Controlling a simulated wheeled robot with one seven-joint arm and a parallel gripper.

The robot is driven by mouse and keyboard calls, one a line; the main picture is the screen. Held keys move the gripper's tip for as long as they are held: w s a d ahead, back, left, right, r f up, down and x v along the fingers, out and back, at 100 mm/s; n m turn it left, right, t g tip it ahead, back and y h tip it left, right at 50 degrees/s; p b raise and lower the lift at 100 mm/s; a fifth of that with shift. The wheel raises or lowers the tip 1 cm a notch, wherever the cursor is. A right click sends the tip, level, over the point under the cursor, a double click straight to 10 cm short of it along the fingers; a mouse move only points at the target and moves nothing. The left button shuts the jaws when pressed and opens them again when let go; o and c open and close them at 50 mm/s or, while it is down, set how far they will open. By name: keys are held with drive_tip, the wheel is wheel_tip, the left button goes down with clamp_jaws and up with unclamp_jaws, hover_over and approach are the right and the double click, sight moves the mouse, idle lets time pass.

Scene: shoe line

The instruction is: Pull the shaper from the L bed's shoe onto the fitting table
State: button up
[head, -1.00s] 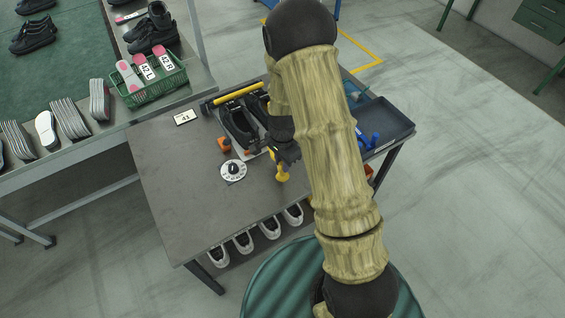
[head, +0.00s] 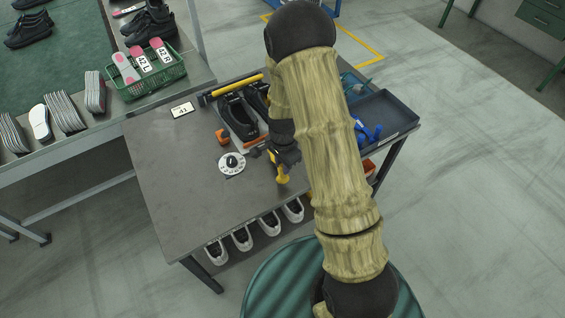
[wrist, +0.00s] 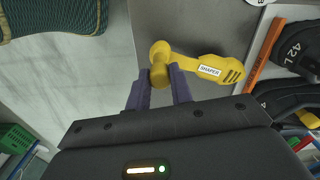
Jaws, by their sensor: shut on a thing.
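The yellow shaper (wrist: 207,69), labelled SHAPER, is between the two purple fingers of my gripper (wrist: 164,85) in the wrist view. The fingers are shut on its knob end, and its slotted end points right. In the head view the shaper (head: 283,179) hangs below my gripper (head: 283,158), over the front part of the grey fitting table (head: 180,190). It is clear of the shoes; I cannot tell if it touches the tabletop. A black shoe marked 42 L (wrist: 296,48) is at the right in the wrist view. Black shoes (head: 236,112) show behind my gripper, partly hidden by my arm.
A white dial (head: 231,163) and a card marked 41 (head: 182,110) lie on the table. A dark tray (head: 385,120) with blue things is at its right. White-toed shoes (head: 268,224) stand below. A green basket (head: 150,78) is on the left bench. The table's left front is clear.

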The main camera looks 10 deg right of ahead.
drive_tip(key=shift+f+b, duration=0.85)
drive_tip(key=shift+f, duration=0.55)
drive_tip(key=o, duration=1)
drive_tip(key=shift+r+p, duration=3.55)
drive_tip(key=shift+r, duration=1)
